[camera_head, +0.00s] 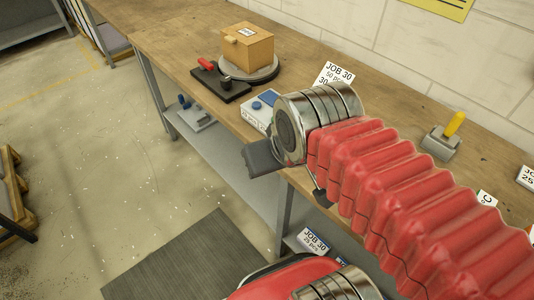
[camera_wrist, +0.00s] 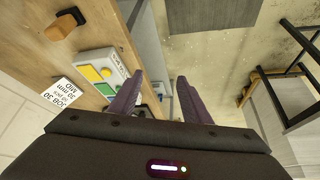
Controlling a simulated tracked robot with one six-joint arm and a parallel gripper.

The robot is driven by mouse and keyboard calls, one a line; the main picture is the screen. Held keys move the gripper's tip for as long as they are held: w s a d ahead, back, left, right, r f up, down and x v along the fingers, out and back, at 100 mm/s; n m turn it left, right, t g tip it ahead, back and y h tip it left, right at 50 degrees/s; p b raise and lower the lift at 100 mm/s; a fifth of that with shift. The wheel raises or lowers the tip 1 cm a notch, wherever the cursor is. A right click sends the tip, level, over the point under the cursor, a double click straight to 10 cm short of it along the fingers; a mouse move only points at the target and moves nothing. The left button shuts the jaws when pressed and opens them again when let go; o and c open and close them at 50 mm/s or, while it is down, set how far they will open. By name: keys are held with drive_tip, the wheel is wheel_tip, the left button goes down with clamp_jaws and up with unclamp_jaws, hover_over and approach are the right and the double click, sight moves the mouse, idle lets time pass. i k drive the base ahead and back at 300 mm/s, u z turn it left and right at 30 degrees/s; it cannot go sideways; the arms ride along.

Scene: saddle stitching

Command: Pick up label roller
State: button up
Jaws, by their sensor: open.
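I cannot tell for sure which object is the label roller. A red-handled tool on a black base (camera_head: 222,84) lies on the workbench (camera_head: 190,35), beside a round grey turntable. A small grey block with a yellow handle (camera_head: 441,137) stands farther right, near the wall. My gripper (camera_wrist: 160,76) is open and empty in the wrist view, its two dark fingers apart. In the head view my gripper (camera_head: 262,157) shows as a dark shape at the bench's front edge, partly hidden by my red-sleeved arm.
A cardboard box (camera_head: 247,46) sits on the turntable (camera_head: 266,74). A button panel (camera_wrist: 103,74) and a job card (camera_wrist: 62,93) lie close to my gripper's left. A grey item with blue knobs (camera_head: 194,113) lies on the lower shelf. A dark mat (camera_head: 185,265) covers open floor.

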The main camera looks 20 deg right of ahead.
sight(446, 136)
drive_tip(key=z, duration=2.7)
drive_tip(key=k, duration=0.15)
drive_tip(key=z, duration=0.3)
